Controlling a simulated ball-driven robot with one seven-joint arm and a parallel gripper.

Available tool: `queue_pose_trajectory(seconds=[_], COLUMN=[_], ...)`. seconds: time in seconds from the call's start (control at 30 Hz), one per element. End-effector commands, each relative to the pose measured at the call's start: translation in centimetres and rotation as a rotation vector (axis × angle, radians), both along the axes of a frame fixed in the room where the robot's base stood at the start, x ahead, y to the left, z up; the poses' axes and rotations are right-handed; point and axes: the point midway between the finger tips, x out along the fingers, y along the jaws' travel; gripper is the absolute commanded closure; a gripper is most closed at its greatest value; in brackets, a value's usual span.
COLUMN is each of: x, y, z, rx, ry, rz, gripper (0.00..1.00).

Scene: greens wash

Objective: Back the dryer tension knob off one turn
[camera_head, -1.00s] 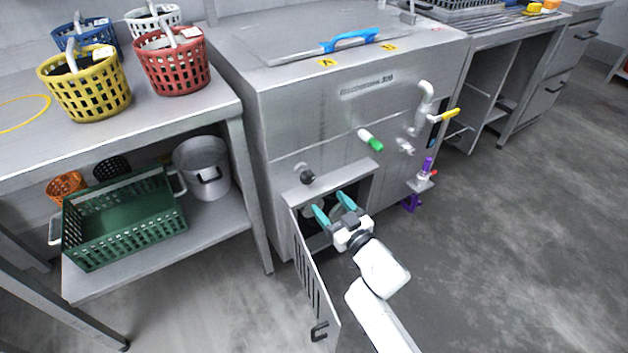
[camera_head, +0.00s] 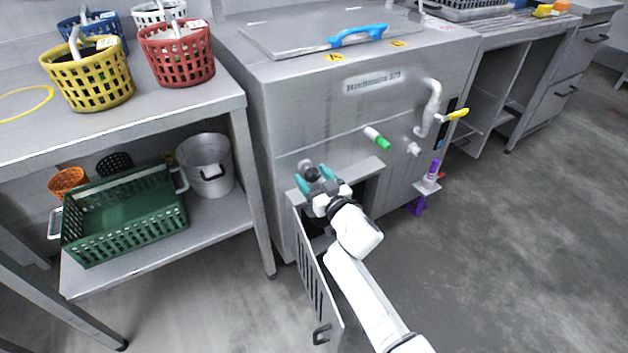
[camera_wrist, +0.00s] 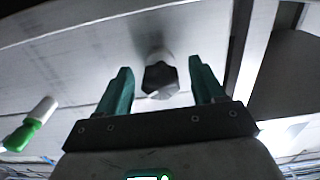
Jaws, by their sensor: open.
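The black tension knob (camera_head: 311,173) sits on the steel front of the washer-dryer cabinet (camera_head: 340,130), above the open lower door. In the wrist view the dark faceted knob (camera_wrist: 160,80) lies between my fingertips and a little beyond them, with a small pale mark on its lower edge. My gripper (camera_head: 316,180), with teal fingers, is open at the knob in the head view. In the wrist view my gripper (camera_wrist: 162,85) has a gap on both sides of the knob, and neither finger appears to touch it.
The slotted door (camera_head: 318,285) hangs open below my arm. A green-tipped handle (camera_head: 377,139), a yellow-handled valve (camera_head: 457,114) and a purple fitting (camera_head: 434,170) stick out on the right. The shelf table (camera_head: 215,112) with baskets stands left. Floor at right is clear.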

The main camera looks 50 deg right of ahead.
Motion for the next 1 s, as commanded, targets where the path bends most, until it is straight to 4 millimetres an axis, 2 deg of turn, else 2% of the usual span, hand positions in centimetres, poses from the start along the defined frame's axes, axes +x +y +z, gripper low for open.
queue_pose_trajectory(seconds=[0.23, 0.77, 1.0], x=[0.05, 0.03, 0.02], y=[0.00, 0.00, -0.01], z=[0.02, 0.01, 0.01], rx=[0.000, 0.000, -0.014], ry=[0.000, 0.000, 0.004], rz=[0.000, 0.000, 0.000], gripper=[0.32, 0.83, 0.85])
